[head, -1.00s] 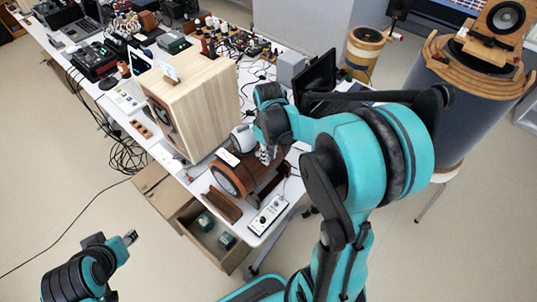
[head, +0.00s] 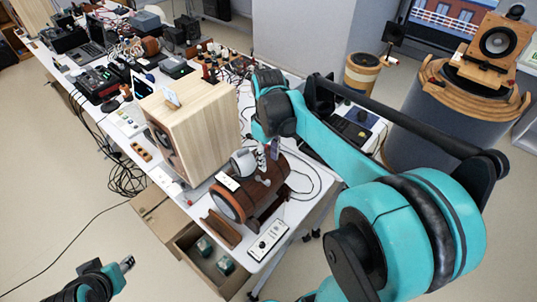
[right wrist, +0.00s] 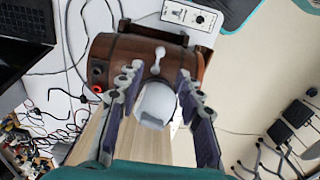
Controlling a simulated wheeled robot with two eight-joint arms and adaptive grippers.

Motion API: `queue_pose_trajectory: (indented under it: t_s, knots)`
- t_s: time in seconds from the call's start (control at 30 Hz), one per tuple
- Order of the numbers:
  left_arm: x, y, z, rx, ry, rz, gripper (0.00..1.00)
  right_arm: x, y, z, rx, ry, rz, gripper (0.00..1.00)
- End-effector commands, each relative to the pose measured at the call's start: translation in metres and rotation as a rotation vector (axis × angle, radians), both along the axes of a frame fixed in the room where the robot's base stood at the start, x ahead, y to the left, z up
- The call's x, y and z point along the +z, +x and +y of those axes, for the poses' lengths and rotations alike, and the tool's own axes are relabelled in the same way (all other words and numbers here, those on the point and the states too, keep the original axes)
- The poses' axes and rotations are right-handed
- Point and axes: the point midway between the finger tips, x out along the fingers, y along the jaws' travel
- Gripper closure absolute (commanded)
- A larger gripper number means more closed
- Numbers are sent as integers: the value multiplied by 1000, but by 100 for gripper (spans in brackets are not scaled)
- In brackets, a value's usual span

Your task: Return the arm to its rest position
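My right arm reaches over the table from the right in the head view. Its gripper (head: 274,150) hangs above the brown wooden barrel-shaped speaker (head: 262,197), partly hidden by my own wrist. In the right wrist view the right gripper (right wrist: 160,74) is open, with its two fingers well apart. A white rounded object (right wrist: 155,106) shows between the fingers, and nothing seems gripped. That white object (head: 243,160) rests on or against the barrel in the head view. My left gripper (head: 126,263) is low at the left, clear of the table; its fingers are too small to read.
A large pale wooden box speaker (head: 205,110) stands beside the barrel. A white control box (head: 268,241) lies near the table's front corner. A laptop (head: 352,130) is behind my right arm. Cables and devices crowd the far table. The floor at left is mostly free.

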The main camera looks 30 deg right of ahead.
Motion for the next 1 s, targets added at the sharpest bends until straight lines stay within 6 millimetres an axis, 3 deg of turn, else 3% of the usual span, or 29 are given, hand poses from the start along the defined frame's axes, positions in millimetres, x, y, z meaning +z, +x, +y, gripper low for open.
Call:
queue_pose_trajectory:
  t_s: [0.2,0.73,0.87,1.0]
  knots:
    - [0,0,0,0,0,0,60,13,0,0,0,0,0,64]
    - [-1,0,0,0,0,0,60,12,-2,2,-4,-2,-8,64]
    - [-9,0,0,0,0,0,60,6,-14,16,-36,-13,-69,64]
    - [-23,0,0,0,0,0,60,-9,-38,43,-111,-21,-209,64]
